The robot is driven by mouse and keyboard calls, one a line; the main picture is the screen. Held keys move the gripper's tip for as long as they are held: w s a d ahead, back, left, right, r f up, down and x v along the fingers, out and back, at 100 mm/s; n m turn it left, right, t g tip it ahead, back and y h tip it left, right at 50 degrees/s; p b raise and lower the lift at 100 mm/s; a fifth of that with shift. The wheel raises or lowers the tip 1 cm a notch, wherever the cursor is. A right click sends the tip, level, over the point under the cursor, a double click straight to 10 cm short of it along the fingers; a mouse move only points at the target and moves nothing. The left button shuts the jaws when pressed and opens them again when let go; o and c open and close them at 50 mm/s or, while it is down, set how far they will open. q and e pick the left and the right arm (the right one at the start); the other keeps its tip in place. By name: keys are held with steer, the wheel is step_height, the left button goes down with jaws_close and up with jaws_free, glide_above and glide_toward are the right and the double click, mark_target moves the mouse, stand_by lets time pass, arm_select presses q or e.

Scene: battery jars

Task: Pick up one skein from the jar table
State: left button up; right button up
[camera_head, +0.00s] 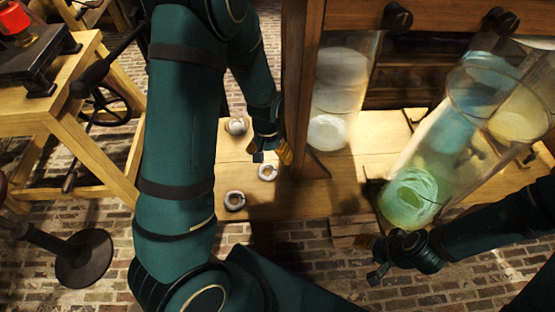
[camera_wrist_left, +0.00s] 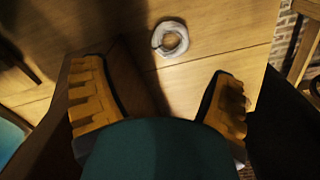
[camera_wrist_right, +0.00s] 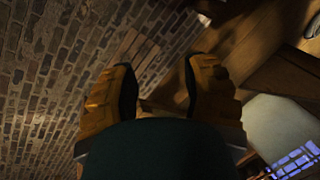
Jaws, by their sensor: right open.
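Three pale ring-shaped skeins lie on the wooden jar table: a far one (camera_head: 236,132), a middle one (camera_head: 268,178) and a near one (camera_head: 234,208). My left gripper (camera_head: 271,153) hangs over the table close to the middle skein, next to a wooden post. In the left wrist view the left gripper (camera_wrist_left: 160,75) is open and empty, and one skein (camera_wrist_left: 170,52) lies flat beyond its fingertips. My right gripper (camera_head: 372,260) is near the table's front edge, below the green jar. In the right wrist view it (camera_wrist_right: 160,85) is open and empty, over brick floor.
A tall glass jar with green contents (camera_head: 412,200) leans at the right. A jar with pale contents (camera_head: 329,132) stands behind the wooden post (camera_head: 300,80). A wooden bench (camera_head: 50,110) and a round dark stand base (camera_head: 84,258) are at the left.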

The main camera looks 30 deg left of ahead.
arm_select(q)
steer(key=w+a+r, duration=0.1)
steer(key=b, duration=0.3)
glide_above(268, 172)
steer(key=f, duration=0.8)
steer(key=shift+s+d+f, duration=0.15)
steer(key=shift+s, duration=0.05)
steer(key=f+b, duration=0.1)
steer(key=f, duration=0.4)
steer(key=shift+w, duration=0.2)
steer(key=c, duration=0.8)
